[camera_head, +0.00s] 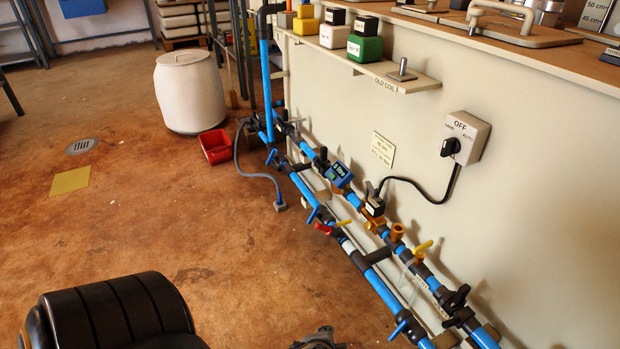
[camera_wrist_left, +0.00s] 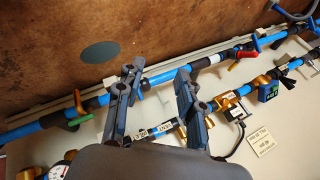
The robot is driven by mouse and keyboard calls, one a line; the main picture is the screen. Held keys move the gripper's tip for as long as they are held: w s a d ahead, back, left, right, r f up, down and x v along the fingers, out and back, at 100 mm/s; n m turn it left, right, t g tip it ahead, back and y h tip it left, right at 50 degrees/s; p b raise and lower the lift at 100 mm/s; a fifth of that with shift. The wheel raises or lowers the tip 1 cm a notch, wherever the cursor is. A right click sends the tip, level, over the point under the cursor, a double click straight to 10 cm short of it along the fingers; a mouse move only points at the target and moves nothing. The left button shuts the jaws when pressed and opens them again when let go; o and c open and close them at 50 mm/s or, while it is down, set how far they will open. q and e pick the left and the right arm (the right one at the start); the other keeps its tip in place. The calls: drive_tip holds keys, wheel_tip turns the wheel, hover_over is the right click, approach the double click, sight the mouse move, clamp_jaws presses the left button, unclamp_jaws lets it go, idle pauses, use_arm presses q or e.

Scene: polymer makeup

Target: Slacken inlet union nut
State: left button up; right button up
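The upper blue pipe run carries a brass valve body (camera_head: 377,224) with a black cabled coil (camera_head: 375,206) on top; they also show in the left wrist view as brass (camera_wrist_left: 228,100) and coil (camera_wrist_left: 236,113). Brass-coloured nut-like fittings (camera_head: 397,231) sit on the pipe beside the valve. I cannot tell which one is the inlet union nut. My left gripper (camera_wrist_left: 153,82) is open, its two fingers apart over the pipes. A small white label (camera_wrist_left: 154,131) shows between its fingers, which hide part of the pipework. My right gripper is not in view.
A lower blue pipe (camera_head: 378,285) runs alongside, with a red-handled valve (camera_head: 324,227). The cream wall panel (camera_head: 540,220) stands close behind. The brown floor is mostly clear.

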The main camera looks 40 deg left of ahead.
use_arm(q)
drive_tip(key=s+d+f+n+g+h+p, duration=0.2)
drive_tip(key=s+p, duration=0.5)
drive_tip(key=p, duration=1.5)
drive_tip(key=shift+s+n+g+h, duration=0.5)
drive_tip(key=shift+n+g, duration=0.5)
drive_tip(key=shift+n, duration=0.8)
drive_tip(key=shift+w+d+f, duration=0.1)
drive_tip(key=shift+c, duration=0.2)
